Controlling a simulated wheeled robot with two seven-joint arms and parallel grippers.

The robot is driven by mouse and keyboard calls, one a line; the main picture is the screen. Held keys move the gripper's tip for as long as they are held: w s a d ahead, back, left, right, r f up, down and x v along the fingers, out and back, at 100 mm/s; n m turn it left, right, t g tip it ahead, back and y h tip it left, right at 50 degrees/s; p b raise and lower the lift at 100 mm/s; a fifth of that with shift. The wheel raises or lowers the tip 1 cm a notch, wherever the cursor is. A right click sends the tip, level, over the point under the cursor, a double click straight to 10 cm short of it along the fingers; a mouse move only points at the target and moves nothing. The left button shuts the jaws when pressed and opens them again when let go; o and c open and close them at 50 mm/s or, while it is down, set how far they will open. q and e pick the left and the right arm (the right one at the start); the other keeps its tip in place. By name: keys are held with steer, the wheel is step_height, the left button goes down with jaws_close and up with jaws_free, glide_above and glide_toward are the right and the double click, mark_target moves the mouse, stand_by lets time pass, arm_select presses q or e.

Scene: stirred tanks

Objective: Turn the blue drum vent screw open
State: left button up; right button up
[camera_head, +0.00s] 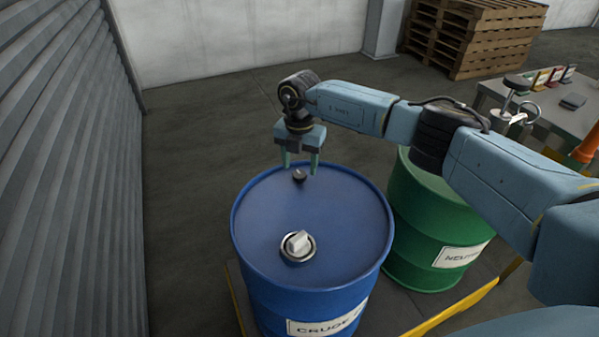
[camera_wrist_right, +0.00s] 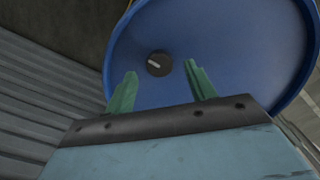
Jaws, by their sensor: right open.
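The blue drum (camera_head: 335,215) stands upright in the middle of the head view, and its lid fills much of the right wrist view (camera_wrist_right: 235,45). A small black vent screw (camera_head: 299,176) sits on the lid near its far edge. In the right wrist view the vent screw (camera_wrist_right: 159,63) shows a pale slot line running slantwise. My right gripper (camera_head: 300,168) points down above the vent screw. Its green fingers are open and apart, and in the wrist view (camera_wrist_right: 160,78) the screw appears just beyond the gap between them. My left gripper does not show.
A silver bung with a white handle (camera_head: 298,245) sits on the near part of the lid. A green drum (camera_head: 425,220) stands close on the right. A table (camera_head: 545,115) with small items and a pallet stack (camera_head: 470,35) are behind. A corrugated wall (camera_head: 70,150) is on the left.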

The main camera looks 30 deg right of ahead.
mark_target(300, 176)
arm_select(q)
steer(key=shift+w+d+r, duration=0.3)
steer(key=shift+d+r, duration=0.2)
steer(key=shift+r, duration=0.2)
arm_select(e)
steer(key=shift+f, duration=1.15)
steer(key=c, duration=1)
steer(key=shift+o, duration=0.2)
